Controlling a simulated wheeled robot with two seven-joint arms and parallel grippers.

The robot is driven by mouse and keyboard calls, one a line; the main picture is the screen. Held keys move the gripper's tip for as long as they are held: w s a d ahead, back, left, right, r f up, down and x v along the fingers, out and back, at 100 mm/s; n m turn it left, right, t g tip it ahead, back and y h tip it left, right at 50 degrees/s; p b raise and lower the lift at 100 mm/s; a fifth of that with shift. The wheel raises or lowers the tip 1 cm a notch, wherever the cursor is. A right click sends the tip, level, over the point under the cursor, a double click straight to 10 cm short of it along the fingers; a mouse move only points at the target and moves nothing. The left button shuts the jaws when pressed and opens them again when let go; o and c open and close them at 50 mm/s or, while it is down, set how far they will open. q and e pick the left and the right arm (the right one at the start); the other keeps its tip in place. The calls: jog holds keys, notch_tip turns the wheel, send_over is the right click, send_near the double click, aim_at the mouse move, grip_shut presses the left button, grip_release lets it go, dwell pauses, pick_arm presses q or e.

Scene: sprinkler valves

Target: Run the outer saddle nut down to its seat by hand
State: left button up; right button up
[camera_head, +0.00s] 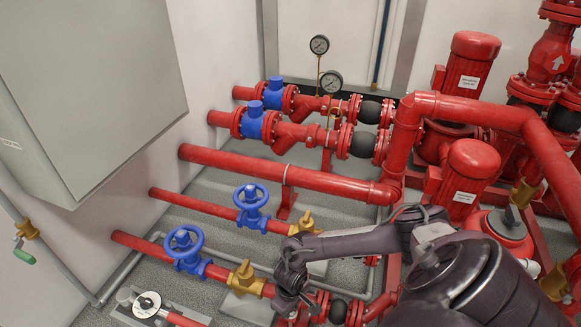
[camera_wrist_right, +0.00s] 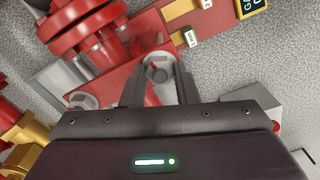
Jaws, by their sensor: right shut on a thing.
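A grey saddle nut (camera_wrist_right: 157,70) with a round stud end sits on a red saddle bracket (camera_wrist_right: 150,42) in the right wrist view. My right gripper (camera_wrist_right: 160,80) has one finger on each side of this nut and is shut on it. A second grey nut (camera_wrist_right: 83,101) is on the bracket to the left, apart from the fingers. In the head view my right gripper (camera_head: 288,306) is low in the middle beside the lowest red pipe; the nut is hidden there. My left gripper is not in view.
Red flanges (camera_wrist_right: 85,30) with bolts stand close to the left of the fingers in the wrist view. Small tags (camera_wrist_right: 191,38) lie on the red strip above right. In the head view, a brass fitting (camera_head: 246,279) and blue valve wheels (camera_head: 184,243) are left of my gripper.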

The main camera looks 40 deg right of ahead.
jog(key=shift+s+r+m+p, duration=0.1)
jog(key=shift+m+p, duration=0.4)
jog(key=shift+p, duration=0.25)
jog(key=shift+m+p, duration=0.7)
jog(key=o, duration=1.1)
notch_tip(320, 180, up, 6)
jog(key=p, duration=0.7)
jog(key=shift+p, duration=0.3)
